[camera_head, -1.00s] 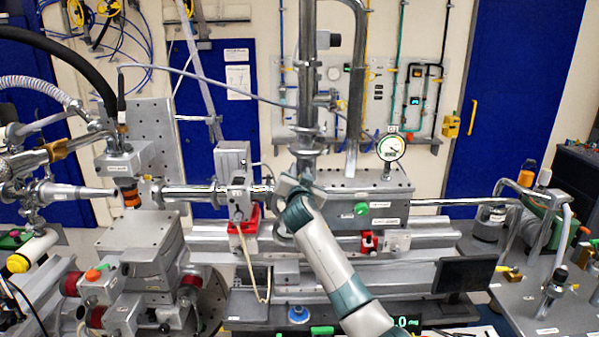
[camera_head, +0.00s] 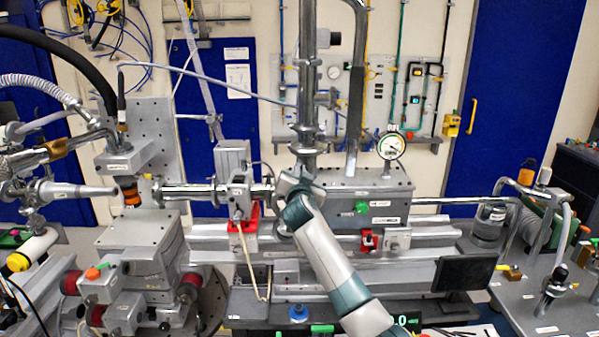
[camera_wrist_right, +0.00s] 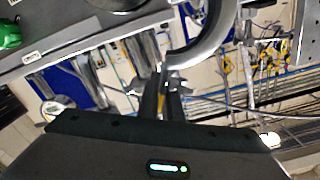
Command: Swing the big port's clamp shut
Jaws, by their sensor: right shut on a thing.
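The big port's flange joint (camera_head: 306,143) sits at the foot of the thick vertical steel pipe, above the grey chamber box. My right arm reaches up to it from the lower right, and its wrist hides the gripper's fingertips in the head view. In the right wrist view my right gripper (camera_wrist_right: 168,85) has its dark fingers together at the end of a curved metal clamp arm (camera_wrist_right: 207,43), shut on it. How far the clamp stands from closed cannot be told. My left gripper is not in view.
The grey chamber box (camera_head: 345,190) stands just right of my wrist. A round gauge (camera_head: 390,146) rises at its right end. A horizontal beam pipe with a red-based valve (camera_head: 242,215) lies to the left. A dark monitor (camera_head: 464,274) stands at the lower right.

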